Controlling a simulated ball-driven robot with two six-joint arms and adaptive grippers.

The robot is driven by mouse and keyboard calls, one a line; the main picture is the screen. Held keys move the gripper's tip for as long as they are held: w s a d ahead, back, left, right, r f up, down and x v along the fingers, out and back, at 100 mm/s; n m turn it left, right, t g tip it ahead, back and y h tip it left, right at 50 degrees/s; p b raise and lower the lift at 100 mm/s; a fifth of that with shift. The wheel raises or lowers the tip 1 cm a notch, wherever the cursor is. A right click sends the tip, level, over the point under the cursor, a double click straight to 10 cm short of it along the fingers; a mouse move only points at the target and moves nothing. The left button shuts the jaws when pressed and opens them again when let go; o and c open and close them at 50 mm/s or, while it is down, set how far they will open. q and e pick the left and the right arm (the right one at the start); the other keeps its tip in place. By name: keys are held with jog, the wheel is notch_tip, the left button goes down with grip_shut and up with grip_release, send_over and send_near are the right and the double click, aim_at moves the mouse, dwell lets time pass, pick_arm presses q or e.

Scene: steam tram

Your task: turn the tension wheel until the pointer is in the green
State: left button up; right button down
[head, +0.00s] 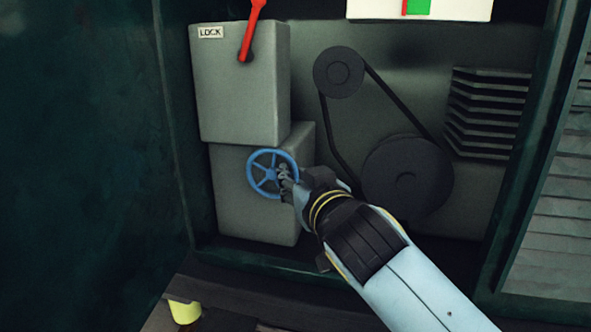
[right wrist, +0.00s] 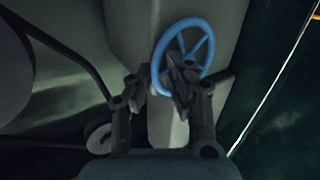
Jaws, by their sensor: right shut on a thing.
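The blue spoked tension wheel (head: 258,165) is mounted on the front of the lower grey box (head: 238,210). My right gripper (head: 284,177) is at the wheel's right rim and is shut on it. In the right wrist view the wheel (right wrist: 162,56) shows with its rim passing between the two fingers of the gripper (right wrist: 157,85). The gauge (head: 447,10) is a white panel at the top edge of the head view, with a green area and a thin red strip in sight. Its pointer and most of its face are cut off. My left gripper is not in view.
A red lever (head: 251,30) stands on the upper grey box marked LOCK (head: 211,32). A belt (head: 335,135) runs around two dark pulleys right of the wheel. A dark finned block (head: 488,112) is on the right. The cabinet's dark walls close in both sides.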

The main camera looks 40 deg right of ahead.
jog(key=shift+r, duration=0.25)
jog(key=c, duration=1.4)
grip_release()
jog(key=shift+s+d, duration=0.1)
jog(key=shift+d, duration=0.1)
jog(key=shift+f, duration=0.1)
jog(key=shift+a, duration=0.1)
jog(key=shift+s, duration=0.15)
jog(key=v, duration=0.7)
jog(key=shift+s, duration=0.1)
